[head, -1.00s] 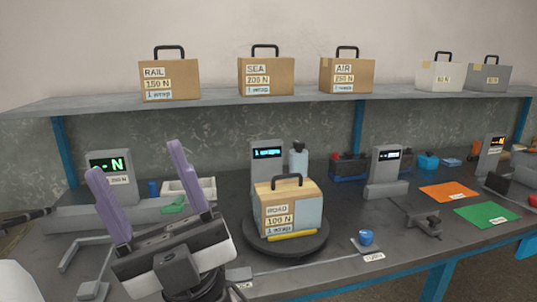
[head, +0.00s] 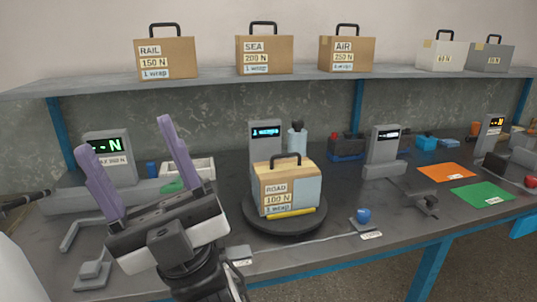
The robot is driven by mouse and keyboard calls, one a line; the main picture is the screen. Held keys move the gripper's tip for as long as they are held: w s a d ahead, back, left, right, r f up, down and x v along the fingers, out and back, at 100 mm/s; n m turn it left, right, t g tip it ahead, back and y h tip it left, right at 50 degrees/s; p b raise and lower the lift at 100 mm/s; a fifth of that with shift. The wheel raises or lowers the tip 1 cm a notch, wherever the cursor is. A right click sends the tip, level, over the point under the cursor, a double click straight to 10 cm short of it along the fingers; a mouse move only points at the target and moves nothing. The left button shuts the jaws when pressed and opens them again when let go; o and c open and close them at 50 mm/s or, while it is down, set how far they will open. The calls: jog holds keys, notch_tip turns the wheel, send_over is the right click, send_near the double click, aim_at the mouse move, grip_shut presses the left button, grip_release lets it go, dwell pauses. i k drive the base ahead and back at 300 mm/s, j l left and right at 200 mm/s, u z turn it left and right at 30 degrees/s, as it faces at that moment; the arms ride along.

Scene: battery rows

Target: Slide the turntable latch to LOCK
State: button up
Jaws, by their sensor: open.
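The turntable (head: 285,229) is a dark round disc on the bench, bearing a tan ROAD case (head: 276,192) with a black handle. A blue knob (head: 362,215) on a small grey base stands to its front right, beside a small white label (head: 371,236). A thin pale line runs left from the knob along the bench front to a grey block (head: 238,252) and another label (head: 242,263), too small to read surely. My gripper (head: 125,142), with two purple fingers pointing up, is open and empty at the left, well away from the knob.
A grey device with a green display (head: 106,147) stands behind my gripper. A grey clamp-like part (head: 427,203) lies right of the knob, near orange (head: 446,172) and green (head: 482,194) mats. Labelled cases stand on the shelf (head: 220,86) above.

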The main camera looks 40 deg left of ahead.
aim_at(220, 243)
jog(key=u, duration=0.95)
